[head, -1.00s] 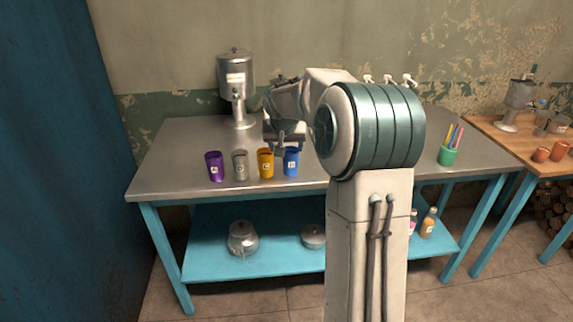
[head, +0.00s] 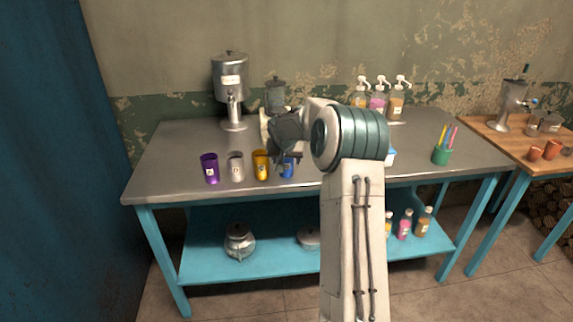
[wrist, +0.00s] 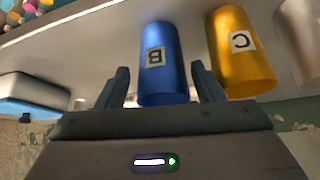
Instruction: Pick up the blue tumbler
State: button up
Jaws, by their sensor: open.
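The blue tumbler (head: 287,168) stands on the metal table near its front edge, at the right end of a row of tumblers. My arm partly hides it in the head view. In the wrist view the blue tumbler (wrist: 163,60), with a "B" label, lies between the two open fingers of my gripper (wrist: 160,88). A finger is on each side of it, and small gaps show. The right finger in that view sits between it and the yellow tumbler (wrist: 238,50) labelled "C".
A yellow tumbler (head: 261,165) is close beside the blue one, then a grey tumbler (head: 236,167) and a purple tumbler (head: 210,169). A metal dispenser (head: 230,80) stands behind. Pump bottles (head: 377,100) and a green cup (head: 441,155) are to the right.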

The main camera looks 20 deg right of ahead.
jog(key=shift+x, duration=1.95)
jog(key=shift+s+a, duration=0.1)
jog(key=c, duration=0.7)
jog(key=shift+c, duration=0.2)
